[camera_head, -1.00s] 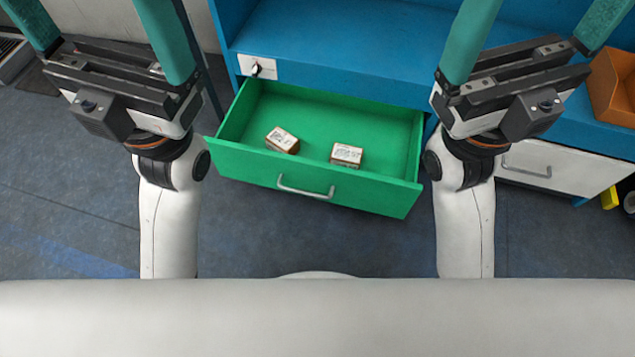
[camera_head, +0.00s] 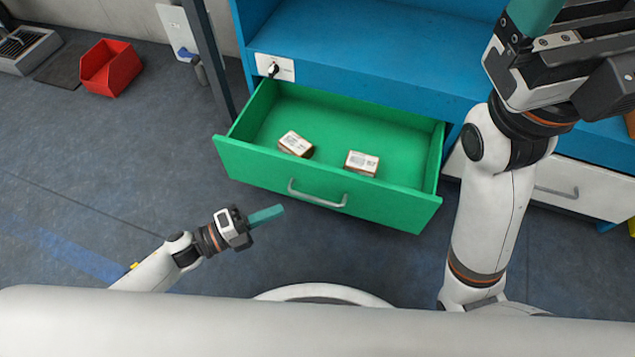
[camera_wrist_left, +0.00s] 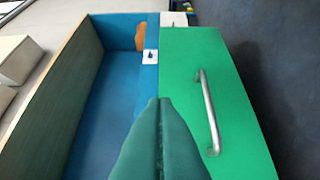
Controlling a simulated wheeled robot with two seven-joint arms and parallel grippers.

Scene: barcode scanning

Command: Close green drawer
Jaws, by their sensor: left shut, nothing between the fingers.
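The green drawer (camera_head: 330,180) is pulled out of the blue cabinet, its front towards me, with a metal handle (camera_head: 317,195). Two small white-and-brown boxes, one on the left (camera_head: 296,144) and one on the right (camera_head: 361,163), lie inside. My left gripper (camera_head: 281,210) is shut and empty, in front of the drawer's front and left of the handle, seemingly apart from it. In the left wrist view its closed teal fingers (camera_wrist_left: 160,102) overlap the edge of the green front (camera_wrist_left: 225,110). My right gripper (camera_head: 545,15) is raised at the top right; its fingers look spread, one cut off.
The blue cabinet (camera_head: 390,40) stands behind the drawer, with a white lock plate (camera_head: 275,67) at its left. A white drawer (camera_head: 580,185) is at the right. A red bin (camera_head: 110,68) lies on the floor at the left. The floor before the green drawer is clear.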

